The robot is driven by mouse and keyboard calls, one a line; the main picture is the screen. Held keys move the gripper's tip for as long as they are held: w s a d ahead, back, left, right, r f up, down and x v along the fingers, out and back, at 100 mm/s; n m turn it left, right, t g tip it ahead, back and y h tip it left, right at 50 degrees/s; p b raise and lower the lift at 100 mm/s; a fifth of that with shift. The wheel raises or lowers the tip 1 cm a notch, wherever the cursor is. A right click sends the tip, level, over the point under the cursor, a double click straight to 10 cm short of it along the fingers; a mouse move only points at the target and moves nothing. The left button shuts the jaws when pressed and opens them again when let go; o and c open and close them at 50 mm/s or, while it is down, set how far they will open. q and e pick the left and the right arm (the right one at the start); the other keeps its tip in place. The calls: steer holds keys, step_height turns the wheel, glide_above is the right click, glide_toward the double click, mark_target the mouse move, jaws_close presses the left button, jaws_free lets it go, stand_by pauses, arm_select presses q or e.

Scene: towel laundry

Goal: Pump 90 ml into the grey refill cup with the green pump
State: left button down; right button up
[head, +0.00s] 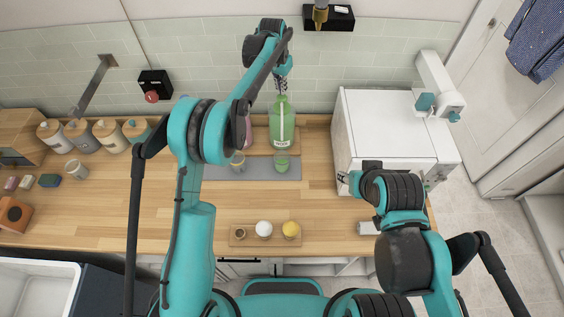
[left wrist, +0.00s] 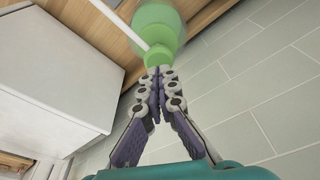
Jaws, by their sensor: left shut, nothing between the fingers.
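The green pump bottle (head: 282,125) stands at the back of the counter by the tiled wall, with a pale scale strip on its front. My left gripper (head: 282,90) is shut and empty above it. In the left wrist view the shut fingertips (left wrist: 158,72) are at the green pump head (left wrist: 158,58), with a white spout beside it; contact is unclear. A small green-looking cup (head: 282,166) stands before the bottle on a grey mat (head: 258,171). A grey-white cup (head: 76,169) stands at the left. Which is the refill cup is unclear. My right gripper (head: 346,178) is partly hidden; its opening is unclear.
A pink bottle (head: 246,130), partly behind my left arm, and another small cup (head: 238,162) are left of the green ones. A white box-shaped appliance (head: 385,130) is at the right. A wooden tray (head: 240,240) with balls lies in front. The middle counter is clear.

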mark_target(282, 97)
arm_select(q)
steer(key=shift+f, duration=0.2)
stand_by(0.4)
steer(key=shift+f+b, duration=1.3)
steer(key=shift+f, duration=0.35)
steer(key=shift+r, duration=0.1)
steer(key=shift+r+p, duration=0.95)
steer(key=shift+r, duration=0.85)
steer(key=shift+f, duration=0.2)
